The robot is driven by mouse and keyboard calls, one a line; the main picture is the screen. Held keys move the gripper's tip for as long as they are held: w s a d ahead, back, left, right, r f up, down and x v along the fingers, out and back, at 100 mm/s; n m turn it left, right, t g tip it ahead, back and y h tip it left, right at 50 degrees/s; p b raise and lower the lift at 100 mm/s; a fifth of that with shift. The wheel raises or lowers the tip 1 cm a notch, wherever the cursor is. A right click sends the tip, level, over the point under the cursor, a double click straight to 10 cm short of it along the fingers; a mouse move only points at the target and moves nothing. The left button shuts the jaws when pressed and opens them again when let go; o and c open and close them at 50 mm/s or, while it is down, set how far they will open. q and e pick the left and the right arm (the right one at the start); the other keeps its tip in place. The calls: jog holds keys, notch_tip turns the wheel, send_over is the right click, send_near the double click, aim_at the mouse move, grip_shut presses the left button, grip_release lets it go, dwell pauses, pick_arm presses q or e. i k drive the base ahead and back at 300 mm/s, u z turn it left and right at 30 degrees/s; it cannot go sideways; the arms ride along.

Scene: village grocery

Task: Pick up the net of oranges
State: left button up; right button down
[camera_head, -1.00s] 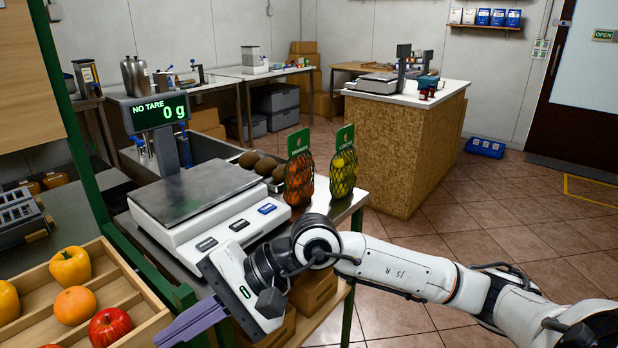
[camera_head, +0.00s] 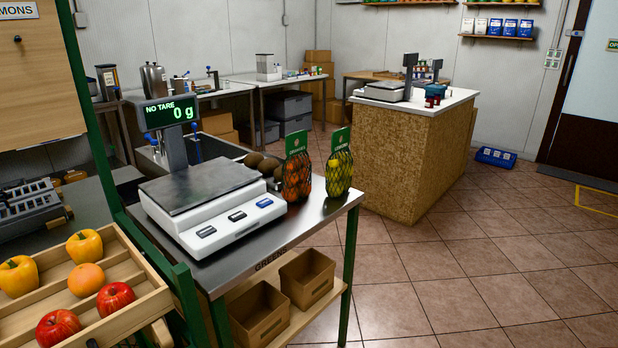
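The net of oranges (camera_head: 297,181) stands upright on the right part of the metal table (camera_head: 318,207), with a green label at its top. A net of lemons (camera_head: 339,175) with a similar green label stands just to its right. A white scale (camera_head: 228,216) with a bare grey plate is to the left of the oranges; its display (camera_head: 168,113) reads NO TARE, 0 g. Neither of my grippers shows in the head view.
Several brown round fruits (camera_head: 262,164) lie behind the oranges. A wooden crate (camera_head: 147,304) with peppers, apples and an orange is at front left. Two cardboard boxes (camera_head: 307,278) sit on the lower shelf. Tiled floor is open at right, before a counter (camera_head: 415,160).

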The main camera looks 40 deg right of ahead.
aim_at(295, 176)
jog(key=z, duration=0.9)
jog(key=i, duration=0.75)
jog(key=z, duration=0.35)
